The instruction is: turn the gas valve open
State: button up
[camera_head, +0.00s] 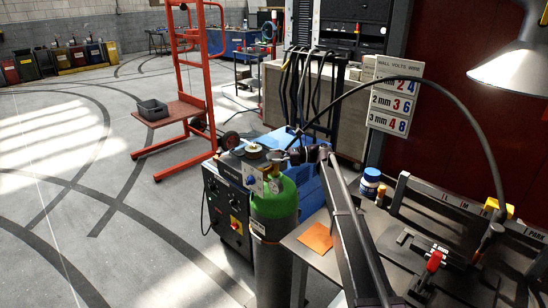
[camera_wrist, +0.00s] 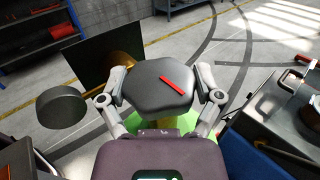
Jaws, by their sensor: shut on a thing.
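The gas cylinder (camera_head: 274,203) has a green shoulder and a grey body and stands upright beside a welding machine. In the wrist view its green top (camera_wrist: 184,121) shows below the valve knob. The valve knob (camera_wrist: 157,80) is a dark, many-sided handle with a red stripe that runs at a slant across its top. My gripper (camera_wrist: 160,86) is shut on the knob, with one finger on its left side and one on its right. In the head view my gripper (camera_head: 312,153) is at the cylinder's top, and the knob is hard to make out there.
A round black gauge (camera_wrist: 62,107) sits close left of my gripper. The welding machine (camera_head: 228,208) stands left of the cylinder, and a metal table (camera_head: 328,263) is to the right. A red hand truck (camera_head: 187,100) stands behind.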

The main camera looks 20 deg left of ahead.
jog(key=o, duration=0.9)
jog(key=shift+d, duration=0.1)
jog(key=shift+w+d, duration=0.1)
jog(key=v, duration=1.1)
jog(key=shift+w+d, duration=0.15)
jog(key=shift+d, duration=0.2)
